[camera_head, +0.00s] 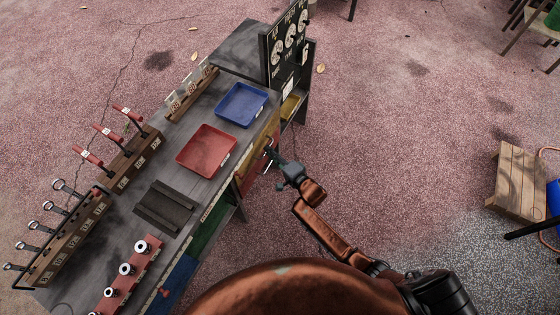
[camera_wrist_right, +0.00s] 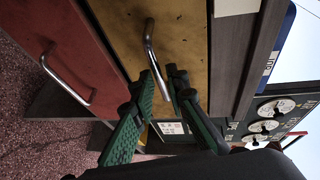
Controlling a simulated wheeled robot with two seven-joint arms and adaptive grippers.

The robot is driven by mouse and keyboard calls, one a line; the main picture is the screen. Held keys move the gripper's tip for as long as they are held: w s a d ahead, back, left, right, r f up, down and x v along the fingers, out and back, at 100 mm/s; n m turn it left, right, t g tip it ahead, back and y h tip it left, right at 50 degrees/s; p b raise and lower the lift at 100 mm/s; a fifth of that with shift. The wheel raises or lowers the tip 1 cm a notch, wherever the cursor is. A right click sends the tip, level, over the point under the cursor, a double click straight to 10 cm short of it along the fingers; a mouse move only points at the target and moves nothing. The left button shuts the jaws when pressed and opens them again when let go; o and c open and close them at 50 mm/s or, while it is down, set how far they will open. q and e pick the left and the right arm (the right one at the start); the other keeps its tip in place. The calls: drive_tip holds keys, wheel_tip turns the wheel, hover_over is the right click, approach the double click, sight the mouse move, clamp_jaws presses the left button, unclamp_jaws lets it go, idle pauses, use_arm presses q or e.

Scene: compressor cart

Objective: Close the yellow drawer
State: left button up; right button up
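The yellow drawer's front (camera_head: 258,166) shows on the right side of the workbench, below the red tray. In the right wrist view the drawer front (camera_wrist_right: 188,38) fills the upper middle, with a bent silver handle (camera_wrist_right: 149,45) on it. My right gripper (camera_head: 272,156) is at this drawer front. In the wrist view its green-padded fingers (camera_wrist_right: 164,82) are apart, with the lower end of the handle between or just in front of their tips. I cannot tell whether they touch it. How far the drawer stands out is unclear. My left gripper is not in view.
A red drawer (camera_wrist_right: 62,45) with a silver handle is beside the yellow one. The bench top holds a red tray (camera_head: 206,150), a blue tray (camera_head: 241,104) and tool racks. A gauge panel (camera_head: 287,45) stands at the far end.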

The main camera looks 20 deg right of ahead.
drive_tip(key=v, duration=0.9)
drive_tip(key=shift+s, duration=0.1)
